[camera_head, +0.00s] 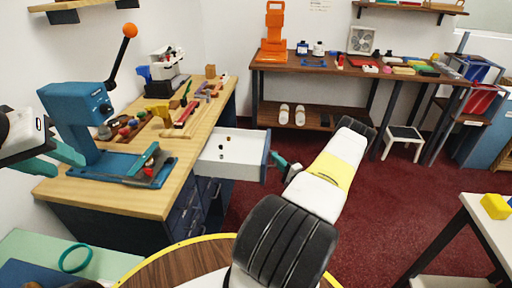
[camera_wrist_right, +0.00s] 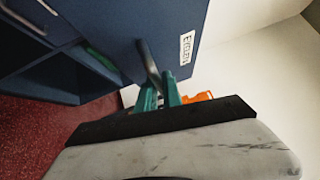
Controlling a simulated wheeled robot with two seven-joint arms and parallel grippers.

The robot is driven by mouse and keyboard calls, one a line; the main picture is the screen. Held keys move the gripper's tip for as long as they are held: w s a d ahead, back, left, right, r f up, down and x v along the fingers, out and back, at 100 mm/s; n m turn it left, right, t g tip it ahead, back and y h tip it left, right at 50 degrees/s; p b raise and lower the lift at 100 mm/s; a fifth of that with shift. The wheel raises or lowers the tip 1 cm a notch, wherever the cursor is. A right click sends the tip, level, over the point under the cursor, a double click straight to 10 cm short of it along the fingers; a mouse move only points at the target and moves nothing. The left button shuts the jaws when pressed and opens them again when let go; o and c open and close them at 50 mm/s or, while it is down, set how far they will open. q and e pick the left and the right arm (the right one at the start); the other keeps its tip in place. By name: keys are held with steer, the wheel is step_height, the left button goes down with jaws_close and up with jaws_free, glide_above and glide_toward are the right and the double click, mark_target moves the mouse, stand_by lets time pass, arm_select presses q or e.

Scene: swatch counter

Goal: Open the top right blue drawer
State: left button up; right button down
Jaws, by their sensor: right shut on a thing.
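The blue drawer (camera_head: 265,157) stands pulled out from the top of the workbench's cabinet, its white inside showing with a few small dark items. My right gripper (camera_head: 280,163) is at the drawer's front. In the right wrist view its teal fingers (camera_wrist_right: 159,92) are shut on the dark bar handle (camera_wrist_right: 148,62) of the blue drawer front (camera_wrist_right: 165,25), beside a white label reading "EYELETS". My left gripper (camera_head: 58,158) is at the far left, near the blue press, with its teal fingers apart and nothing seen between them.
The wooden workbench (camera_head: 200,130) carries a blue lever press (camera_head: 75,110) and several tools. More blue drawers (camera_head: 185,222) lie below. A round wooden table (camera_head: 170,268) with a yellow edge is close in front.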

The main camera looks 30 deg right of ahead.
steer(key=shift+f, duration=0.1)
steer(key=c, duration=1.8)
jaws_free()
steer(key=shift+s, duration=0.1)
steer(key=v, duration=0.7)
steer(key=shift+s, duration=0.35)
